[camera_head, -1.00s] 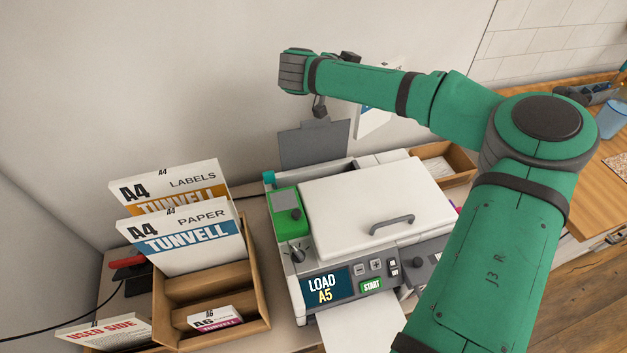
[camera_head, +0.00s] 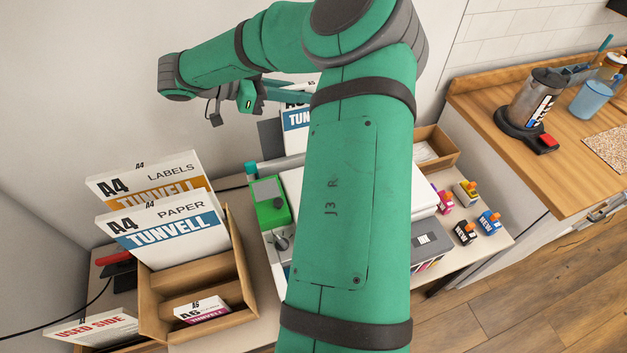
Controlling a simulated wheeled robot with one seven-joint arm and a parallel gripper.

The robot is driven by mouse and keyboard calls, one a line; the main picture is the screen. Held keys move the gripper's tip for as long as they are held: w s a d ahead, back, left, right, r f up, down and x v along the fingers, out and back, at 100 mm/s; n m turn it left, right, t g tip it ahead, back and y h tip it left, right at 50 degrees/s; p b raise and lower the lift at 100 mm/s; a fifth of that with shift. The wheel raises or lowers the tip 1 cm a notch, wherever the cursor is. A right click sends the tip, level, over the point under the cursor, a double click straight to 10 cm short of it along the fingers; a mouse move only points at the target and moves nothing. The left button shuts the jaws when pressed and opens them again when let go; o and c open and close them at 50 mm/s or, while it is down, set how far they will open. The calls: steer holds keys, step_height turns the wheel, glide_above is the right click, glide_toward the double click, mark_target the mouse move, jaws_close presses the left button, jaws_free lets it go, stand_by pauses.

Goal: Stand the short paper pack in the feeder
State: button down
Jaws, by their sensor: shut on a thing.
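My gripper (camera_head: 280,94) is shut on a white paper pack (camera_head: 294,138) with a blue band reading "TUN". Its size mark is hard to read, and my arm hides its right part. The pack hangs upright at the back of the printer. The feeder's grey back plate (camera_head: 268,139) shows just left of the pack. I cannot tell whether the pack touches the feeder or is above it.
A cardboard sorter (camera_head: 247,290) at left holds A4 labels (camera_head: 178,176), A4 paper (camera_head: 160,228) and a small A6 pack (camera_head: 202,311), with an empty slot between. A small box (camera_head: 442,146) and several ink bottles (camera_head: 465,190) stand right of the printer.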

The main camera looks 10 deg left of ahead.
mark_target(297, 130)
steer(key=f, duration=0.9)
steer(key=shift+s+a+f, duration=0.2)
steer(key=shift+a+f, duration=0.2)
steer(key=shift+f, duration=0.6)
steer(key=c, duration=2)
jaws_free()
steer(key=shift+c, duration=0.2)
